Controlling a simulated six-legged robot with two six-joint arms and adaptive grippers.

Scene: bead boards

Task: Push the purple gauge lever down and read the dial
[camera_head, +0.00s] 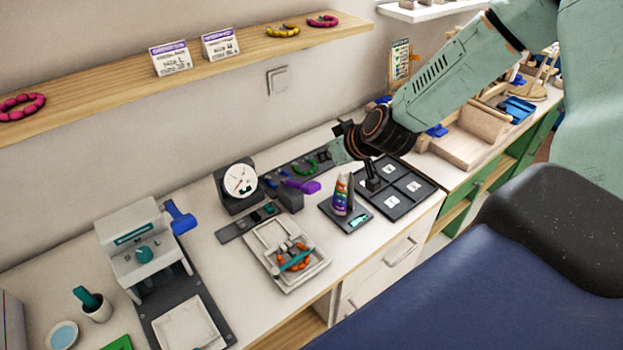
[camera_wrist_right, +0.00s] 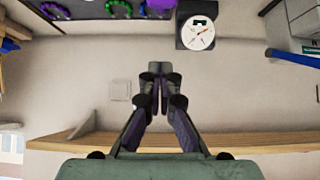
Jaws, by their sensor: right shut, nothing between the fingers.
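The purple lever (camera_head: 302,186) sticks out to the right from a dark block (camera_head: 289,199) on the counter. It looks roughly level. A purple part, likely the same lever, is cut off at the top of the right wrist view (camera_wrist_right: 160,4). The white round dial (camera_head: 240,181) stands on a dark housing behind and left of the lever; its needle also shows in the right wrist view (camera_wrist_right: 198,33). My right gripper (camera_wrist_right: 160,72) is shut and empty, in the air above the back of the counter, apart from the lever. My left gripper is out of view.
A tray with orange beads (camera_head: 283,254) lies in front of the lever. A press-like device (camera_head: 139,247) stands left. A wooden shelf (camera_head: 110,89) runs along the wall.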

